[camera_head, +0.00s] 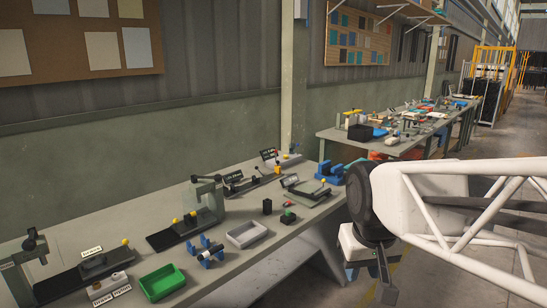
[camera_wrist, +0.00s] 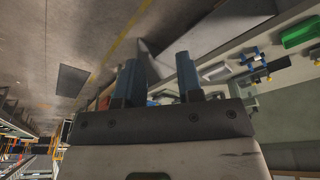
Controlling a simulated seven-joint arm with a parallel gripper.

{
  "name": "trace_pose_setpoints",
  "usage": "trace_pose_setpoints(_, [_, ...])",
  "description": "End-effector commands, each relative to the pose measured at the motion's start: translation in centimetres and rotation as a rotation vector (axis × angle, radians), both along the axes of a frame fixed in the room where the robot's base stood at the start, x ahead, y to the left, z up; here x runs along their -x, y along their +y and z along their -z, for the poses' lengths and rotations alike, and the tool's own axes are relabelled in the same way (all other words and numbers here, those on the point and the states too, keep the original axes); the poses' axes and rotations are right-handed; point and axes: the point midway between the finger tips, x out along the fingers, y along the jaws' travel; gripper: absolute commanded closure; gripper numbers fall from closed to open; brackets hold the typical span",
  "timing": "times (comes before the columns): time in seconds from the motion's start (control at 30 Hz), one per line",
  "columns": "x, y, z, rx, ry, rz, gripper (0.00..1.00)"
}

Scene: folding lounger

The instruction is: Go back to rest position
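My gripper (camera_head: 386,285) hangs off the right end of the near workbench, in front of its edge and over the floor. It touches nothing that I can see. In the wrist view my gripper (camera_wrist: 158,80) shows two blue-grey fingers set well apart, with nothing between them. My white arm comes in from the right in the head view and covers the floor behind it.
The near workbench (camera_head: 75,236) holds a green tray (camera_head: 162,282), a grey tray (camera_head: 246,233), a blue fixture (camera_head: 207,252) and several tools. A second cluttered bench (camera_head: 330,133) stands farther back. The floor (camera_wrist: 62,40) beside the benches looks clear.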

Motion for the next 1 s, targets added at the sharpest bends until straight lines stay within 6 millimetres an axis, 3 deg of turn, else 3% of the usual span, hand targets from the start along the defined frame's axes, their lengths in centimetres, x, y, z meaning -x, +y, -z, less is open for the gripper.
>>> trace_pose_setpoints(0.2, [4.9,-1.6,2.0,-0.014,-0.011,0.063,0.66])
trace_pose_setpoints(0.4, [7.8,-2.3,3.4,-0.023,-0.017,0.1,0.66])
trace_pose_setpoints(0.6, [8.8,-2.5,4.0,-0.025,-0.017,0.112,0.66])
trace_pose_setpoints(1.0, [8.7,-2.5,4.0,-0.025,-0.017,0.112,0.66])
